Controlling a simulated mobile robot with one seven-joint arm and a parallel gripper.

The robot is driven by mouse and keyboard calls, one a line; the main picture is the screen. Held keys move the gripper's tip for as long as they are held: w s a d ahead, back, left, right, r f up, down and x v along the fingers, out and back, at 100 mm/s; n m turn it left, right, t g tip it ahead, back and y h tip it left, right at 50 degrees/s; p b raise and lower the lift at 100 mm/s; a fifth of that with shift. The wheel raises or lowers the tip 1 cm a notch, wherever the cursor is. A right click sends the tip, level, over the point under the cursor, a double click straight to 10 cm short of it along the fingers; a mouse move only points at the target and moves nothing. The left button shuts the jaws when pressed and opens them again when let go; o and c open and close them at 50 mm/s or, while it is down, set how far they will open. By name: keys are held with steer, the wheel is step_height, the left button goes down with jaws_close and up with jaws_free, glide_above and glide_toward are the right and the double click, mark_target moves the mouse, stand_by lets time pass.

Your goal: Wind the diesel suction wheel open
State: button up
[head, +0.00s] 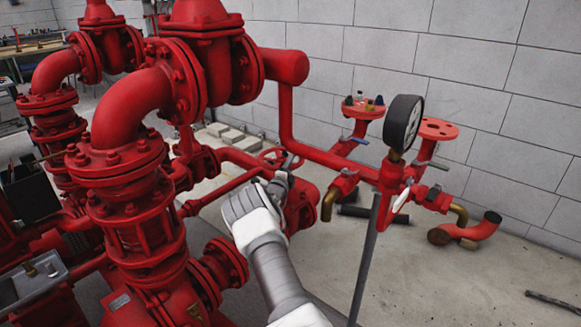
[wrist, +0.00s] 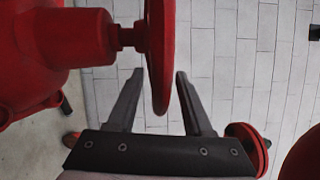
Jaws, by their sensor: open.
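A red handwheel (wrist: 160,40) shows almost edge-on in the wrist view. A short stem joins it to a red valve body (wrist: 75,38) on the left. My gripper (wrist: 160,73) is open, one finger on each side of the wheel's rim; the rim appears to lie between them, and I see no clear contact. In the head view my gripper (head: 288,170) is among the red pipes, beside a thin red wheel rim (head: 272,154) that it partly hides. I cannot read from these frames how far the valve is open.
Another red wheel (wrist: 246,148) sits right of my gripper in the wrist view. A pressure gauge (head: 402,124) on red pipework and a grey post (head: 366,262) stand to the right. Large red pipes (head: 135,105) crowd the left.

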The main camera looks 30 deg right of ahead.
steer(key=shift+d, duration=0.1)
jaws_close()
steer(key=shift+r, duration=0.1)
